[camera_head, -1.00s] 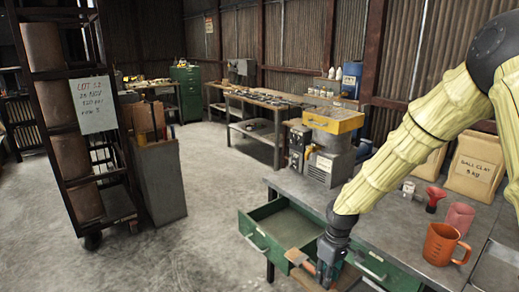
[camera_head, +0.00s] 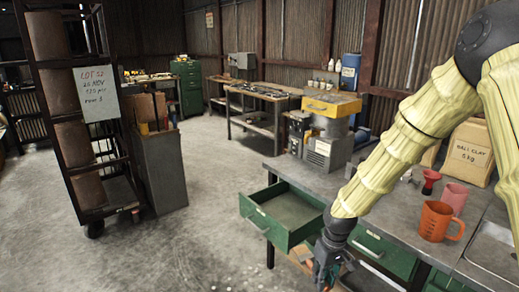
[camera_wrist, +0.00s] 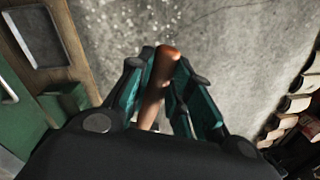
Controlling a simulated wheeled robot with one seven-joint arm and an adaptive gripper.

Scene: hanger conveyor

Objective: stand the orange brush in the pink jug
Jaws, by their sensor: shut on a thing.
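The pink jug (camera_head: 454,196) stands upright on the grey workbench, partly hidden behind an orange jug (camera_head: 435,221). My gripper (camera_head: 325,275) is low in front of the bench, beside the open drawer and well left of the jugs. In the wrist view my gripper (camera_wrist: 160,95) is shut on an orange-brown rounded handle, which I take for the orange brush (camera_wrist: 166,62). The handle stands out beyond the fingers over the concrete floor. The brush's other end is hidden.
A green drawer (camera_head: 256,222) stands open and looks empty. A red funnel-like thing (camera_head: 430,181) and a clay bag (camera_head: 470,156) stand near the jugs. A sink-like basin (camera_head: 495,252) lies at the right.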

